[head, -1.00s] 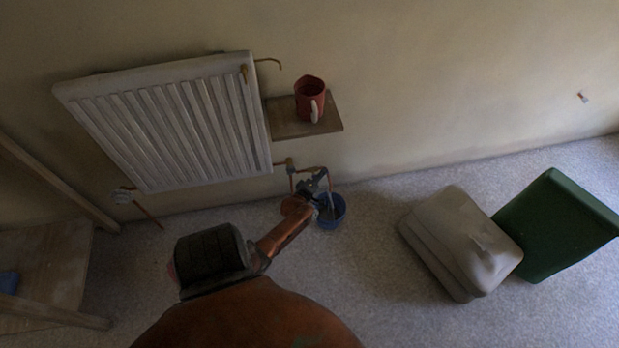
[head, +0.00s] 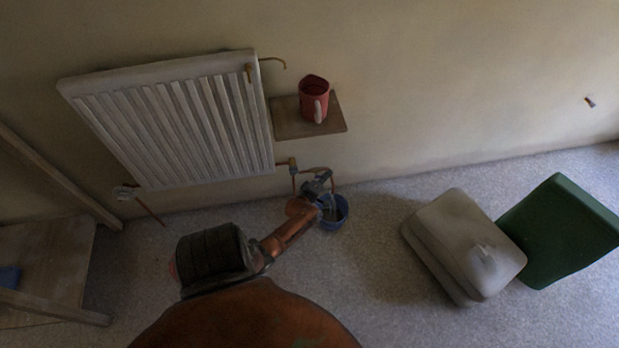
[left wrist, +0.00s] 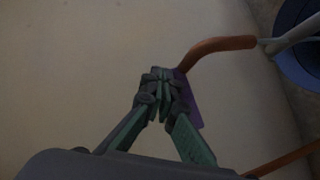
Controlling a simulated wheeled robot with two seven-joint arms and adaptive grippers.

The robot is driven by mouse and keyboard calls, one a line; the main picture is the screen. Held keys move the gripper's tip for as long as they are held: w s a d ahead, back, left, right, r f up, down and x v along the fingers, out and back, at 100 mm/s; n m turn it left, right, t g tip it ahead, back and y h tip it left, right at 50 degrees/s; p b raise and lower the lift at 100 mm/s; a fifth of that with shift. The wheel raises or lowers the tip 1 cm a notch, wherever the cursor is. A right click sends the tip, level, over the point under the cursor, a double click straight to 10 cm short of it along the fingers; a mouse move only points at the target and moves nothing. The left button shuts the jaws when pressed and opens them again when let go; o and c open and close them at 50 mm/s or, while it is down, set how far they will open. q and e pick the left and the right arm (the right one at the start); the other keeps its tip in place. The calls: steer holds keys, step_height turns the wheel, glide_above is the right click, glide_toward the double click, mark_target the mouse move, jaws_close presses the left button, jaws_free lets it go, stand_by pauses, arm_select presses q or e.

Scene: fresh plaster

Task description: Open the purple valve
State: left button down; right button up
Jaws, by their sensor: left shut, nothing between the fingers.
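The purple valve (left wrist: 193,99) shows in the left wrist view as a purple part partly hidden behind my left gripper (left wrist: 162,78). A copper pipe (left wrist: 222,44) runs from beside it toward the upper right. The gripper's green-grey fingers are shut with nothing between them, their tips just left of the purple part. I cannot tell whether they touch it. In the head view my left gripper (head: 320,181) is at the copper pipes below the radiator's right end, and I cannot make out the valve there. My right gripper is in neither view.
A white radiator (head: 172,125) hangs on the wall. A red mug (head: 313,98) stands on a small shelf (head: 287,122) above the pipes. A blue bucket (head: 341,217) is on the floor below the gripper. A grey container (head: 460,245) and a green one (head: 562,232) stand right.

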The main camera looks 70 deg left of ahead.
arm_select(q)
steer(key=v, duration=1.2)
